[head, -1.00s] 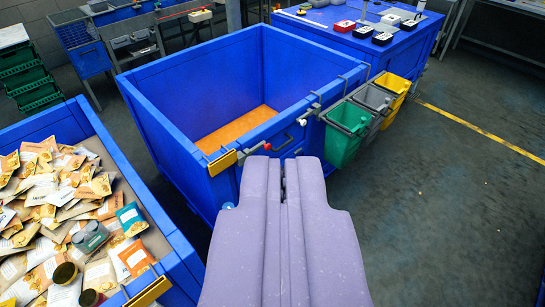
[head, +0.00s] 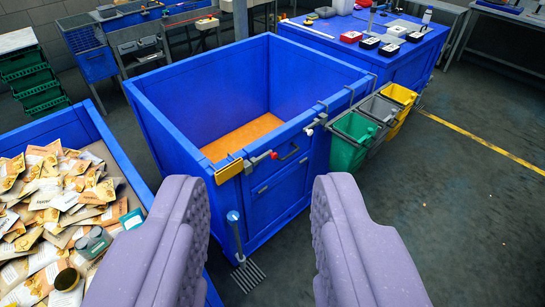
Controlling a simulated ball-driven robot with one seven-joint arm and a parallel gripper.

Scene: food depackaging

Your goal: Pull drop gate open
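A large blue bin (head: 170,115) stands upright ahead of me, with an orange floor (head: 243,136) inside. Its drop gate (head: 277,197) is a blue panel in the front wall, standing upright and looking shut. A dark bar handle (head: 290,153) sits near the gate's top edge. My gripper (head: 260,180) is open and empty. Its two purple padded fingers are spread wide in front of the gate, touching nothing visible.
A blue crate full of food packets (head: 62,190) is at the left. Green, grey and yellow small bins (head: 350,142) hang on the right side of the blue bin. A grey pole and floor grate (head: 249,275) stand at the bin's front left. The right floor is clear.

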